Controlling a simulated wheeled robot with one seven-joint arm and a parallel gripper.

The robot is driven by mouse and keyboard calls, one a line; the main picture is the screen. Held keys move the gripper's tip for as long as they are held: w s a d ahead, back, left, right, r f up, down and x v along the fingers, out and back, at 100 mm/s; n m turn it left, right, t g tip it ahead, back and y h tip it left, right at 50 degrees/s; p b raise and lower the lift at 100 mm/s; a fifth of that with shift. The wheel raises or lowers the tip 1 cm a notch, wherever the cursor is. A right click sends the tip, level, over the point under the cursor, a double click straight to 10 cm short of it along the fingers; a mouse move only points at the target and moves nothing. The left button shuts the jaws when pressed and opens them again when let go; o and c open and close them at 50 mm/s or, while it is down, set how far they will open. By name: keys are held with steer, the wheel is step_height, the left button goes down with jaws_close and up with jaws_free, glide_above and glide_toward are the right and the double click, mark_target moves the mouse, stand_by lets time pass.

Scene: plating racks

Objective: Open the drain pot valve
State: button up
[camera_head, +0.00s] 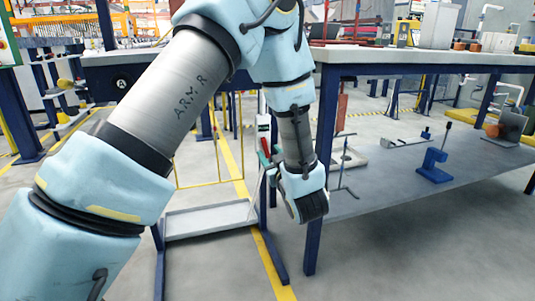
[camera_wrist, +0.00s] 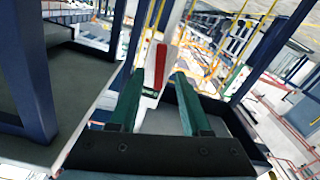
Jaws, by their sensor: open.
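My gripper (camera_head: 268,160) hangs low beside the front leg of the workbench in the head view. In the wrist view, the two green fingers of my gripper (camera_wrist: 158,77) are apart. A red handle (camera_wrist: 161,66) on a pale body lies between or just beyond the fingertips, and I cannot tell whether they touch it. It may be the drain pot valve's handle. In the head view a small red piece (camera_head: 265,145) shows by the fingers, partly hidden by my arm. The pot itself is not clearly visible.
The workbench (camera_head: 420,57) has a lower shelf (camera_head: 420,182) bearing a blue clamp-like tool (camera_head: 434,167). Its blue leg (camera_head: 320,180) stands close to my gripper. A low grey tray-like shelf (camera_head: 208,219) is at left. Open floor lies in front.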

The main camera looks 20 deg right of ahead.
mark_target(265, 147)
steer(key=shift+w+d, duration=0.15)
steer(key=shift+w, duration=1)
jaws_close()
